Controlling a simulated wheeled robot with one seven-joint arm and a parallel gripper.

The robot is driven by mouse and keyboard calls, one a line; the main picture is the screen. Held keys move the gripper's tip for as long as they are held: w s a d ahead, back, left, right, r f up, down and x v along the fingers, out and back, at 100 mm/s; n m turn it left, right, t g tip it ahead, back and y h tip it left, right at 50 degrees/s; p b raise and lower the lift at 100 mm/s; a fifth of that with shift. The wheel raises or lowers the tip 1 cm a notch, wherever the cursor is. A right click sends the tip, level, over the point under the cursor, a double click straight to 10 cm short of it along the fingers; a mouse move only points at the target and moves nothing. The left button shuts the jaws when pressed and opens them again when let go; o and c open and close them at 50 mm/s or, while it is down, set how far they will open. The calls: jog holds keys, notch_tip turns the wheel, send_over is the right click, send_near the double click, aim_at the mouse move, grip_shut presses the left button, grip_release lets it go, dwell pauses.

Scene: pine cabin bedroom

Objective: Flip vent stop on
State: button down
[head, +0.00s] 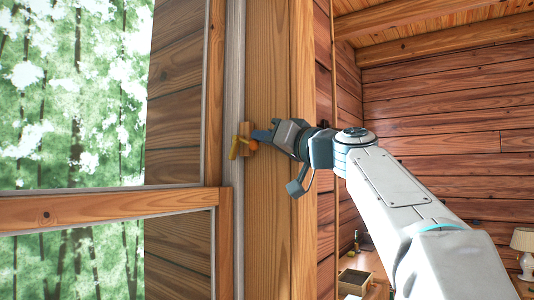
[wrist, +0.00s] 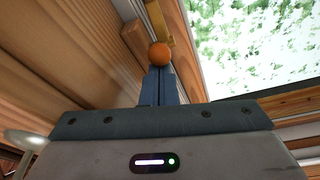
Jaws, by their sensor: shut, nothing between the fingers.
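The vent stop (head: 235,149) is a small yellow lever with an orange ball knob (head: 252,145), beside a wooden block (head: 245,129) on the window frame. In the head view the lever slants down to the left of the knob. In the wrist view the orange knob (wrist: 159,54) sits just beyond my fingertips, with the yellow lever (wrist: 163,20) behind it. My gripper (head: 261,136) is shut and empty, its blue fingers (wrist: 159,82) pointing at the knob from the right. I cannot tell whether they touch it.
The window sash (head: 100,210) with a horizontal rail lies to the left, trees outside. A wide wooden post (head: 268,220) stands beside the vent stop, close to my gripper. A wooden drawer (head: 354,281) and a lamp (head: 524,242) are at the lower right.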

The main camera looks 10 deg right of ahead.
jog(key=shift+a+f+b, duration=0.15)
jog(key=shift+f+b, duration=0.65)
jog(key=shift+b, duration=0.6)
jog(key=shift+s+d+f+b, duration=0.2)
jog(key=shift+d+f+b, duration=0.2)
jog(key=shift+b, duration=0.25)
jog(key=s+d+f+b, duration=0.4)
jog(key=s+b, duration=0.2)
jog(key=shift+d+b, duration=0.4)
